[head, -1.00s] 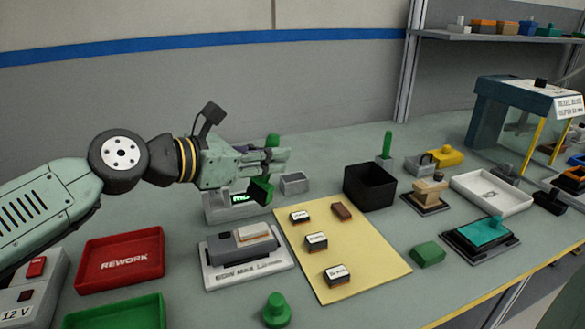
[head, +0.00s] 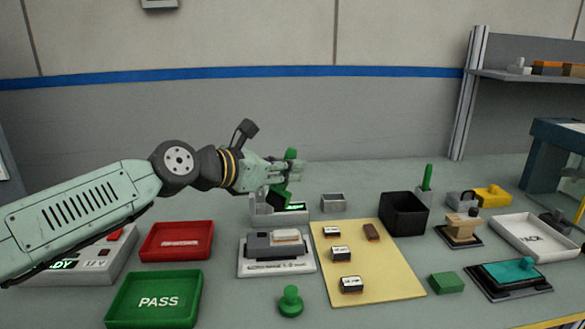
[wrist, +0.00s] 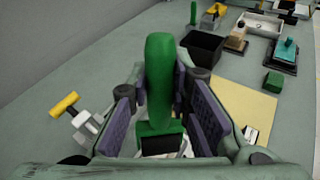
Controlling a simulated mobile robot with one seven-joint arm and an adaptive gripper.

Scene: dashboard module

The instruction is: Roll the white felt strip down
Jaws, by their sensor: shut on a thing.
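My gripper (head: 291,172) is shut on a green-handled tool (head: 291,154) and holds it above the back of the bench, over a grey unit with a lit display. The handle stands upright between the purple pads in the wrist view (wrist: 159,85), with a green block and a dark part below it. A dark grey module (head: 262,246) sits on a white labelled fixture (head: 275,268), in front of and below my gripper. A pale strip, seemingly the white felt (head: 287,235), lies on the module's right part. Whether its ends are stuck down is too small to tell.
A red tray (head: 150,250) and a green PASS tray (head: 125,302) lie left of the fixture. A green knob (head: 290,302) stands in front of it. A yellow mat (head: 392,285) with small labelled blocks lies to its right, near a black bin (head: 404,222).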

